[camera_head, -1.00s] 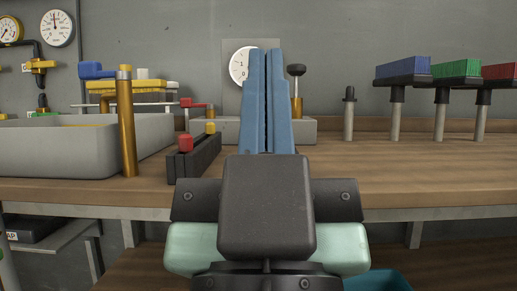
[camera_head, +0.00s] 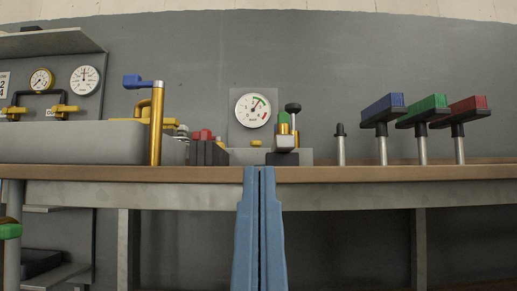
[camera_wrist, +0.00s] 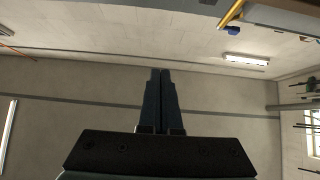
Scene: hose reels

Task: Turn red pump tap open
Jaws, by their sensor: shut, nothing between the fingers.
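A red block (camera_head: 468,105) sits on a black head on a short steel post at the far right of the bench in the head view. A smaller red piece (camera_head: 205,135) shows left of centre, low behind the bench edge. I cannot tell which one is the pump tap. My gripper (camera_head: 258,169) is shut and empty, its blue fingers upright before the bench's front edge. It is apart from both red things. In the wrist view my gripper (camera_wrist: 161,72) points at bare wall and ceiling, with neither red thing in sight.
Green (camera_head: 423,110) and blue (camera_head: 384,110) blocks stand on posts left of the red one. A brass post with a blue handle (camera_head: 136,82) rises at left. A dial gauge (camera_head: 253,110) hangs behind. The bench edge (camera_head: 350,174) lies level with my fingertips.

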